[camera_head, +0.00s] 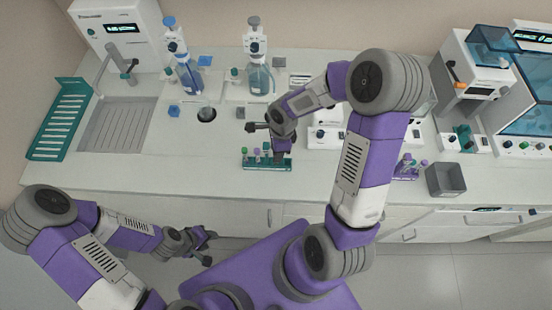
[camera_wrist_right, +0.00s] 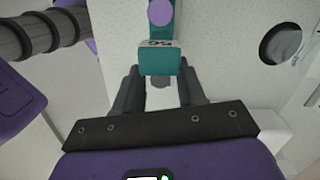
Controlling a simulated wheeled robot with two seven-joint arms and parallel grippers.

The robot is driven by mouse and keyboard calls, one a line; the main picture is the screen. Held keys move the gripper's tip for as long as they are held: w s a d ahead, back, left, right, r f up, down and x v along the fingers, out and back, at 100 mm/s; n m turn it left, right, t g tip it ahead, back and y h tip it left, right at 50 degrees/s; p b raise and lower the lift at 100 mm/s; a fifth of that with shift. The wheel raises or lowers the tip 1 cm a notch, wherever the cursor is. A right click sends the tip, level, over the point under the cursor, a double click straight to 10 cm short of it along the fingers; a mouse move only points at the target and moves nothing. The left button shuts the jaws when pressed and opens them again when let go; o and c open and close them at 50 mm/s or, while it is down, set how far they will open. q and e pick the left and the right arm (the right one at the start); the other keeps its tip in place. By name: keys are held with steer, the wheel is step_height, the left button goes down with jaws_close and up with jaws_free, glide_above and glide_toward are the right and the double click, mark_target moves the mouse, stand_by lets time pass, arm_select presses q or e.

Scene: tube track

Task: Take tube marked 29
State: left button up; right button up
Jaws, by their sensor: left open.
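A teal tube rack (camera_head: 254,166) stands near the front edge of the counter, holding several tubes with green and purple caps. No tube number is readable in the head view. My right gripper (camera_head: 281,154) is over the rack's right end, partly hidden by its own wrist. In the right wrist view, its fingers (camera_wrist_right: 160,82) are apart, with the teal rack end (camera_wrist_right: 160,62) just beyond them. A small label there is hard to read. A purple cap (camera_wrist_right: 160,12) shows above it. My left gripper (camera_head: 207,247) is open and empty in front of the counter.
A teal drying rack (camera_head: 62,118) and sink (camera_head: 118,125) are at left. A grey bin (camera_head: 446,180) and a small purple rack (camera_head: 408,168) are at right.

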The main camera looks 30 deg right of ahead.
steer(key=c, duration=0.6)
step_height(320, 180, up, 18)
steer(key=shift+r+p, duration=0.1)
steer(key=shift+p, duration=0.55)
